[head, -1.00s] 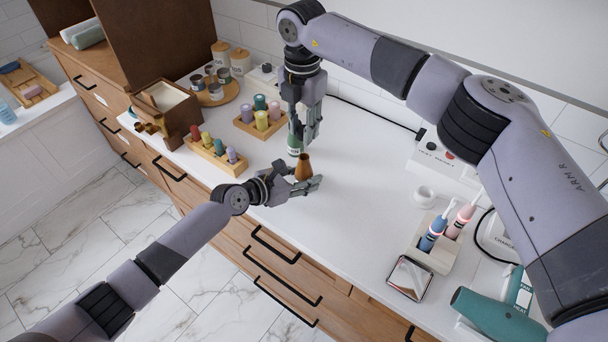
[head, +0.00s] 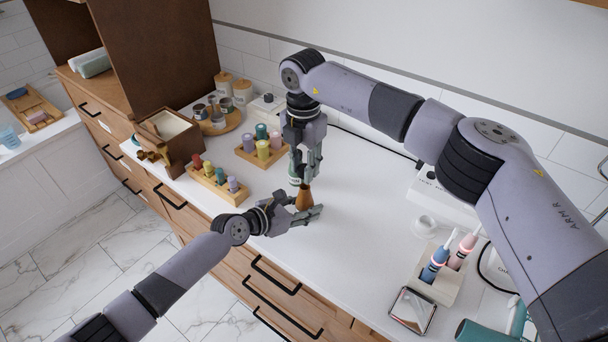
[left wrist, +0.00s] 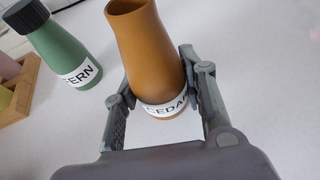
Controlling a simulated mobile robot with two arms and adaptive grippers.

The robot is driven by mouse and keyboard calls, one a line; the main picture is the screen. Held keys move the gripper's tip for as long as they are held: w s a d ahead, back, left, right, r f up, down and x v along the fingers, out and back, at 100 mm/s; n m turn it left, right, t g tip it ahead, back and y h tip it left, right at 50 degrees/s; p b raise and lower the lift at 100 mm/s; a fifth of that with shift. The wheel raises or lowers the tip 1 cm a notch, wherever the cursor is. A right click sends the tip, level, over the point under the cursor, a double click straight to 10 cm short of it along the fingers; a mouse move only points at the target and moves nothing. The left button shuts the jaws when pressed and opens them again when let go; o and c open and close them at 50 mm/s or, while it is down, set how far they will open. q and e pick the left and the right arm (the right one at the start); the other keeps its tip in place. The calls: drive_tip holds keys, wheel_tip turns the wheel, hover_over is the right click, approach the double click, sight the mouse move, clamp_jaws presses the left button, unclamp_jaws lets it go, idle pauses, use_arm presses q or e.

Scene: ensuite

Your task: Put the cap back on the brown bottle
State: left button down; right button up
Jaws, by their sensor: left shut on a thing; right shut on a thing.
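The brown bottle (head: 304,198) stands upright near the counter's front edge; its label reads CEDAR in the left wrist view (left wrist: 150,55). Its mouth is open in the left wrist view, with no cap on it. My left gripper (head: 308,216) is shut around the bottle's lower body, one finger on each side (left wrist: 160,92). My right gripper (head: 306,178) points down just above the bottle's neck.
A green bottle (left wrist: 66,50) with a dark cap stands close behind the brown one. Wooden trays of small coloured bottles (head: 218,182) lie to the left. A toothbrush holder (head: 435,280) and mirror (head: 412,310) stand right. The counter between is clear.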

sight(304, 188)
drive_tip(key=shift+f, duration=1.25)
drive_tip(key=shift+f, duration=0.15)
drive_tip(key=shift+f, duration=0.75)
drive_tip(key=shift+f, duration=0.6)
drive_tip(key=o, duration=0.7)
drive_tip(key=shift+r, duration=2.35)
